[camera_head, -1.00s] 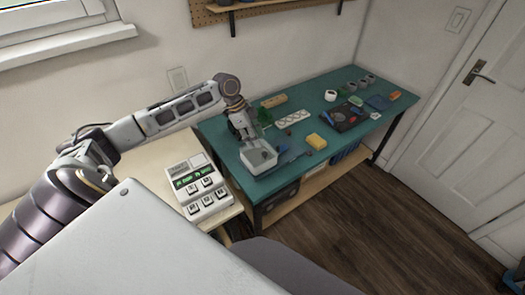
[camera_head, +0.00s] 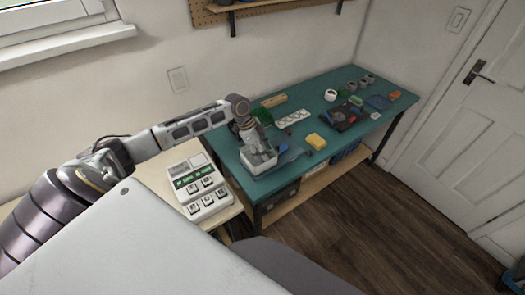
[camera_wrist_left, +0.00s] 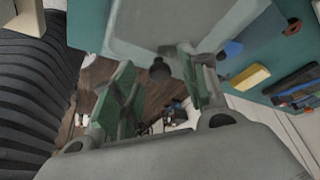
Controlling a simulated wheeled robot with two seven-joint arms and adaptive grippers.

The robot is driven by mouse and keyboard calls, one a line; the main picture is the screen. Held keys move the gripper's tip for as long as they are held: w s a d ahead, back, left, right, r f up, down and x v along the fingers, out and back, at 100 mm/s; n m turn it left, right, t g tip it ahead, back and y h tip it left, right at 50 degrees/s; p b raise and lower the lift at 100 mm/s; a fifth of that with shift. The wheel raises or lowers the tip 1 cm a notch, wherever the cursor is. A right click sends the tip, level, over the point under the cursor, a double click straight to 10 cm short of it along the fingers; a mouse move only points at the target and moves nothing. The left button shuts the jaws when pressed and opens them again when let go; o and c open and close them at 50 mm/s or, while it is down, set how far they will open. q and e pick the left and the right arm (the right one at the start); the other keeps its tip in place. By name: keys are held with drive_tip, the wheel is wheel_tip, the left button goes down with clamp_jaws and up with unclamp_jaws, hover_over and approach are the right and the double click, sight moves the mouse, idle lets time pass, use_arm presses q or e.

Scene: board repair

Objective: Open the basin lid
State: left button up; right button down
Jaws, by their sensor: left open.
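The pale grey basin (camera_head: 263,168) stands at the near left end of the green workbench. My left gripper (camera_head: 259,153) is over it and hides much of its top. In the left wrist view, the pale lid and basin surface (camera_wrist_left: 150,30) fills the top middle, and I cannot clearly tell lid from basin there. A small dark round knob (camera_wrist_left: 160,71) shows between the two parted fingers of my left gripper (camera_wrist_left: 163,80). The fingers are open, and I cannot tell whether either touches the knob. My right gripper is in neither view.
A yellow sponge (camera_head: 316,141) lies right of the basin on the green bench (camera_head: 300,98), and blue tools lie close to the basin's right side. A white device with buttons (camera_head: 197,186) stands on the wooden table at left. Several small cups stand at the back right.

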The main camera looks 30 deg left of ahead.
use_arm(q)
drive_tip(key=c, duration=0.8)
clamp_jaws()
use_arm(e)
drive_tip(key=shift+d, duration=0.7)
